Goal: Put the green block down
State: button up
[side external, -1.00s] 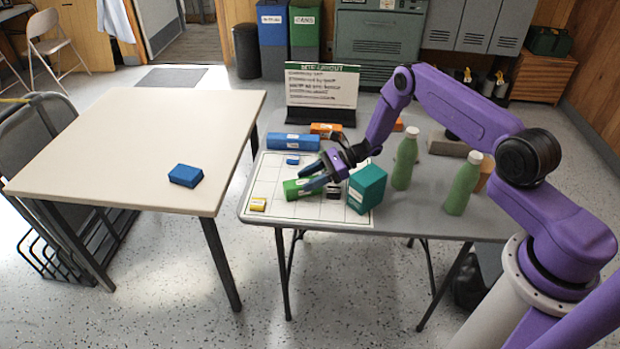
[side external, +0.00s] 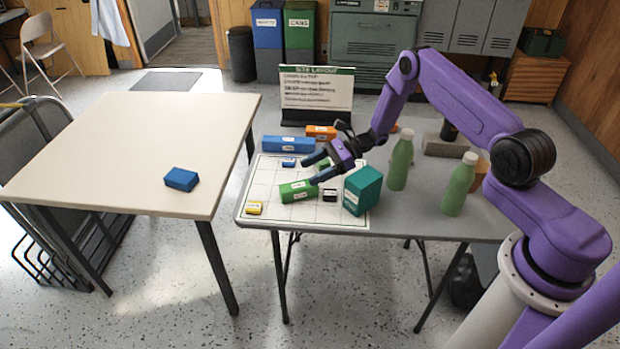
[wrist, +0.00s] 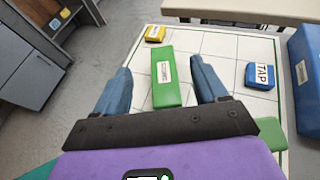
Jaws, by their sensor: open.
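The green block (side external: 298,191) is long with a white label and lies flat on the white grid sheet (side external: 268,216). In the wrist view the green block (wrist: 163,78) lies on the grid between and beyond my fingers. The gripper also shows in the wrist view (wrist: 160,78), fingers wide on either side of the block.
On or by the grid are a teal box (side external: 362,190), a yellow block (side external: 254,208), a small blue block (wrist: 261,75), a small black block (side external: 329,195) and a long blue block (side external: 288,144). Two green bottles (side external: 400,162) stand right. A cream table (side external: 130,140) holds a blue block (side external: 181,179).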

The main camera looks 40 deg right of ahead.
jog(key=shift+d+r, duration=0.1)
jog(key=shift+r, duration=2.15)
jog(key=shift+s+a+r, duration=0.15)
jog(key=shift+a+r, duration=0.1)
jog(key=shift+a, duration=0.1)
jog(key=s+a+r+n+g+h, duration=0.3)
jog(key=s+a+r+n+g, duration=0.25)
jog(key=s+n, duration=0.45)
jog(key=s+a+r+n+g+h, duration=0.3)
jog(key=s+a+r+n+g, duration=0.3)
jog(key=s, duration=0.6)
jog(key=s+d+r+n+t+h, duration=0.3)
jog(key=s+d+n, duration=0.1)
jog(key=s+n, duration=0.5)
jog(key=s+d+r+n+t+h, duration=0.3)
jog(key=s+d+r+n, duration=0.1)
jog(key=s+n, duration=0.5)
jog(key=shift+s+d+r+n+t, duration=0.15)
jog(key=shift+s+d+n+t, duration=0.3)
jog(key=shift+d, duration=0.3)
jog(key=shift+w, duration=0.1)
